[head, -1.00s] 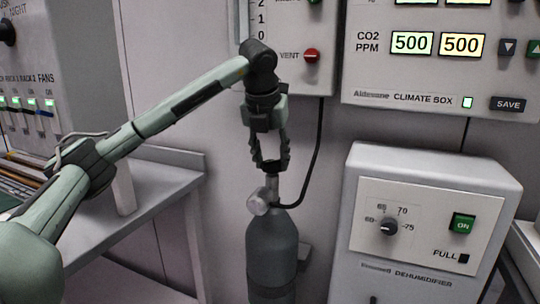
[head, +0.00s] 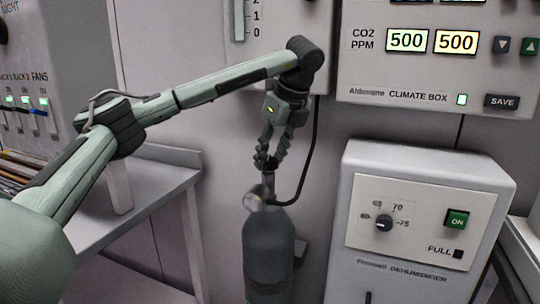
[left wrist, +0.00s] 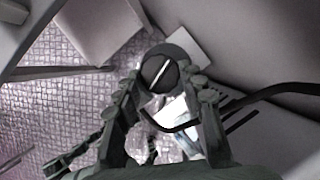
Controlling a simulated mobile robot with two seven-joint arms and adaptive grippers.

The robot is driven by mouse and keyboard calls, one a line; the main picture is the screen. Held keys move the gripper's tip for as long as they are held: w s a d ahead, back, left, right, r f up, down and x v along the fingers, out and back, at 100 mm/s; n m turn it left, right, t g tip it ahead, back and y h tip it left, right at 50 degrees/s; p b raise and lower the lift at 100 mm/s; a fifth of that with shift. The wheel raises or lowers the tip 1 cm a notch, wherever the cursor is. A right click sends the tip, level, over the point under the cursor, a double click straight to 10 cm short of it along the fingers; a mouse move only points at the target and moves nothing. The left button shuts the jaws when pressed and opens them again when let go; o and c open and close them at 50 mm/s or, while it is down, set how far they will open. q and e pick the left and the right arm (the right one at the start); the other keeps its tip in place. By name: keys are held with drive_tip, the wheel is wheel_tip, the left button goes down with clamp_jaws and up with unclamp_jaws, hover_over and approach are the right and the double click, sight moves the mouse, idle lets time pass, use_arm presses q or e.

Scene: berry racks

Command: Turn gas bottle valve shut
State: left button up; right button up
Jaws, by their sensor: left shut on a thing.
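The gas bottle (head: 270,250) is a dark grey cylinder standing upright against the wall in the head view. A pale metal neck with a round gauge-like part (head: 254,199) sits on top of it. My left gripper (head: 266,163) comes down from above, its fingers shut on the valve knob at the top of the neck and largely hiding it there. In the left wrist view the valve knob (left wrist: 159,73) is a dark disc with a white line slanting from lower left to upper right. The fingers lie on both sides of it. My right gripper is not in view.
A black hose (head: 311,165) runs down the wall to the bottle's neck, close beside my gripper. A white dehumidifier (head: 425,165) stands right of the bottle. A grey bench (head: 165,185) is at left. The climate box (head: 420,97) hangs above right.

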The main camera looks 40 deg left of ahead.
use_arm(q)
drive_tip(key=n+g, duration=0.1)
drive_tip(key=n, duration=0.3)
drive_tip(key=n+g, duration=0.1)
drive_tip(key=n, duration=0.1)
drive_tip(key=shift+w+n+g, duration=0.3)
idle(0.5)
drive_tip(key=o, duration=1.2)
drive_tip(key=shift+c, duration=0.2)
